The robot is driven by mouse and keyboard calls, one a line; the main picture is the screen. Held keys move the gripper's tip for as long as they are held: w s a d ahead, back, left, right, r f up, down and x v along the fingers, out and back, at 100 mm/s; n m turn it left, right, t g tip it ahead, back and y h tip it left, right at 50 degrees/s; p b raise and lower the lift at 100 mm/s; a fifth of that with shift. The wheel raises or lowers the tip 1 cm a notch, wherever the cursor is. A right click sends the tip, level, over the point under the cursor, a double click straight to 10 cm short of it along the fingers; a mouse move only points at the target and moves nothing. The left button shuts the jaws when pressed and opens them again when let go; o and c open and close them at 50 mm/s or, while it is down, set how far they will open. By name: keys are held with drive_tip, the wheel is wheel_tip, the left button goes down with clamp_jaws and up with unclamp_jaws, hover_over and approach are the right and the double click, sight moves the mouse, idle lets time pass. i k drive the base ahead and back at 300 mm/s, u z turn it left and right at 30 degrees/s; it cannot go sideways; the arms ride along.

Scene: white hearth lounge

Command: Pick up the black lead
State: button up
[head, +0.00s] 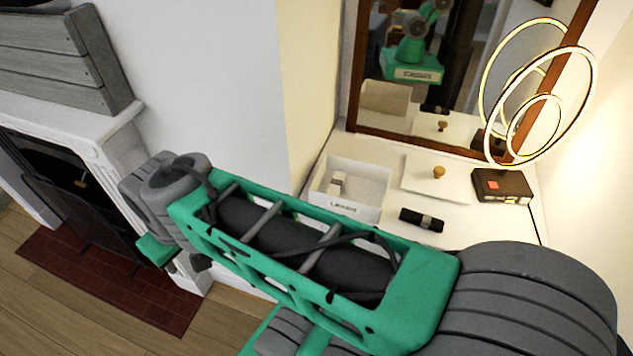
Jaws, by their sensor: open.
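A small black item with a grey band around its middle (421,220) lies on the white tabletop, in front of the white sheet; it is the thing that best fits the black lead. It is in plain view, with nothing touching it. My green and grey arm crosses the lower middle of the view, and its wrist end is at the left, well away from the item. My gripper's fingers cannot be made out; they seem hidden below or behind the arm.
A white open box (348,192) with a label holds a small pale object. A wooden knob (439,172) stands on the white sheet (413,174). A black box (503,186) with a red square sits by the ring lamp (594,85). A mirror (351,92) stands behind; a fireplace (95,130) is left.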

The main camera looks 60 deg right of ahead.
sight(426, 222)
drive_tip(key=z, duration=1.9)
drive_tip(key=k, duration=1.3)
drive_tip(key=z, duration=0.6)
drive_tip(key=i, duration=0.95)
